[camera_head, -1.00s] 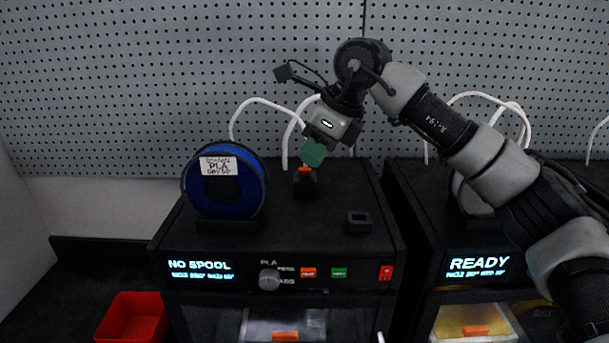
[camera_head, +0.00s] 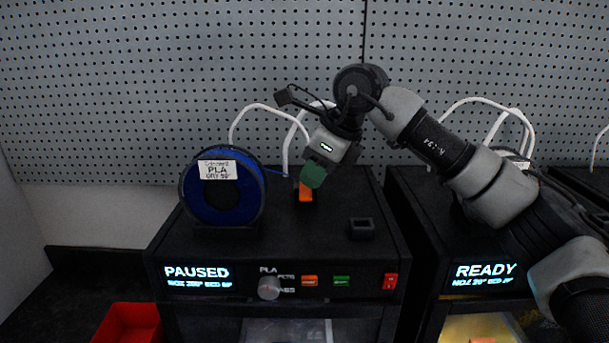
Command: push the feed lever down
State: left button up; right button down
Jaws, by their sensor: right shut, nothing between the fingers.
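The orange feed lever (camera_head: 305,192) sits on a small black block on top of the left printer (camera_head: 370,203). My right gripper (camera_head: 313,176), with green fingertips, is shut and empty. Its tips are right at the upper part of the lever and partly cover it; I cannot tell for sure whether they touch. The blue filament spool (camera_head: 200,199), labelled PLA, stands left of the lever, and a thin blue strand runs from it toward the lever. The left printer's display (camera_head: 197,276) reads PAUSED. My left gripper is not in view.
A small black open box (camera_head: 361,228) lies on the printer top, right of the lever. A knob (camera_head: 268,288) and several buttons are on the front panel. White tubes (camera_head: 262,107) arch behind. A second printer reading READY (camera_head: 486,274) stands right. A red bin (camera_head: 130,323) is lower left.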

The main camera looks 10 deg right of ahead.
jog(key=s+d, duration=0.1)
jog(key=s+d+r, duration=0.1)
jog(key=shift+d+r, duration=0.1)
jog(key=shift+d, duration=0.3)
jog(key=shift+w, duration=0.1)
jog(key=shift+r, duration=0.1)
jog(key=b+v, duration=0.2)
jog(key=v, duration=0.8)
jog(key=shift+r, duration=0.25)
jog(key=shift+f, duration=0.15)
